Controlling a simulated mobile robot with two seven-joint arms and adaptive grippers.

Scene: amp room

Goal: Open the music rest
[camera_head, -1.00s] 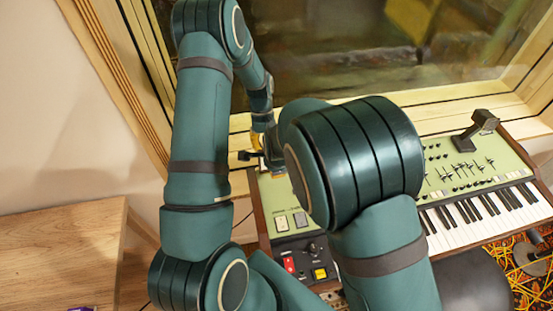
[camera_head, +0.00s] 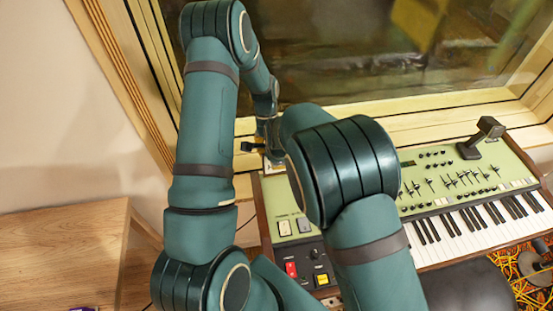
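The keyboard (camera_head: 478,221) is a green-panelled synthesizer with wooden ends, standing below the window. A dark angled bracket (camera_head: 482,138) rises from its back edge at the right. A smaller dark piece (camera_head: 251,146) shows at the back left corner; I cannot tell whether it is a matching bracket or a gripper part. No flat music rest panel is clearly visible. My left arm reaches down to this back left corner, and its gripper (camera_head: 266,143) is small and mostly covered there, so its fingers cannot be made out. My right arm covers the keyboard's left middle and hides its own gripper.
A wooden table (camera_head: 65,250) stands at the left. The window frame (camera_head: 440,105) runs close behind the keyboard.

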